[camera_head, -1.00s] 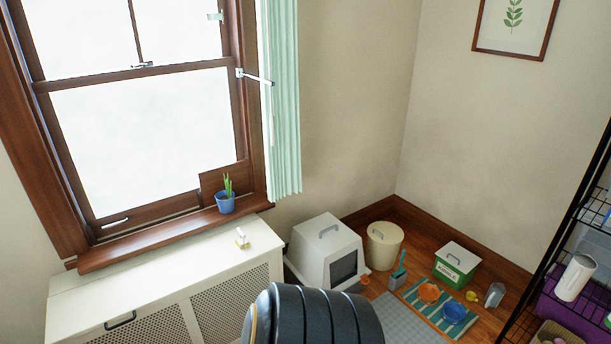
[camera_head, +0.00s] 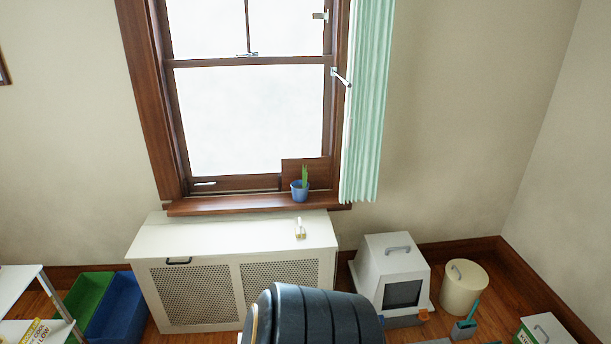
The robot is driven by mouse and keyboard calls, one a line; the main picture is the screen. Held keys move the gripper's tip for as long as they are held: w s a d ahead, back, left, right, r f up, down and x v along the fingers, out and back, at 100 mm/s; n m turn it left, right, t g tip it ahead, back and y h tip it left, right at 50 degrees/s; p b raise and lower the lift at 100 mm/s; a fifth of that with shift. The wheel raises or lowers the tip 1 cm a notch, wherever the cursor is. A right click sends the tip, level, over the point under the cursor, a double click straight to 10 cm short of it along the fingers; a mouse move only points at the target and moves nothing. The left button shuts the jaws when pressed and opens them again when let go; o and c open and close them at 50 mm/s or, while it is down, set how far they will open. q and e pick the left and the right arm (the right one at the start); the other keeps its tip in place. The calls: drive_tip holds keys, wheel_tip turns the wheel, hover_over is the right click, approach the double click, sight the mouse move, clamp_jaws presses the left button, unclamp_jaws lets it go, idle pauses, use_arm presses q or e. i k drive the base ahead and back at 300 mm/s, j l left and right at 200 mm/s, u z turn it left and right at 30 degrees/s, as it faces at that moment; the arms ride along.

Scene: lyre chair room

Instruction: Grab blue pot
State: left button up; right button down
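The blue pot (camera_head: 300,194) stands upright on the right end of the brown window sill, with a green plant growing from it. A brown board is right behind it, against the window frame. Neither of my grippers shows in the head view. A dark ribbed rounded shape fills the bottom middle of the picture, well below the pot and apart from it.
A white radiator cover (camera_head: 160,240) stands below the sill, with a small pale object (camera_head: 300,230) on top. A green curtain (camera_head: 368,110) hangs right of the pot. A white litter box (camera_head: 392,262) and cream bin (camera_head: 463,288) stand right. Green and blue bins (camera_head: 118,305) stand left.

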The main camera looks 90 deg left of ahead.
sight(300, 191)
drive_tip(key=i+j+u, duration=0.3)
drive_tip(key=u, duration=0.2)
drive_tip(key=i+j+u, duration=0.1)
drive_tip(key=i+u, duration=0.25)
drive_tip(key=u, duration=0.15)
drive_tip(key=i+u, duration=0.5)
drive_tip(key=i+l+u, duration=0.1)
drive_tip(key=i+u, duration=0.15)
drive_tip(key=u, duration=0.2)
drive_tip(key=i+l+u, duration=0.25)
drive_tip(key=u, duration=0.25)
drive_tip(key=i, duration=0.05)
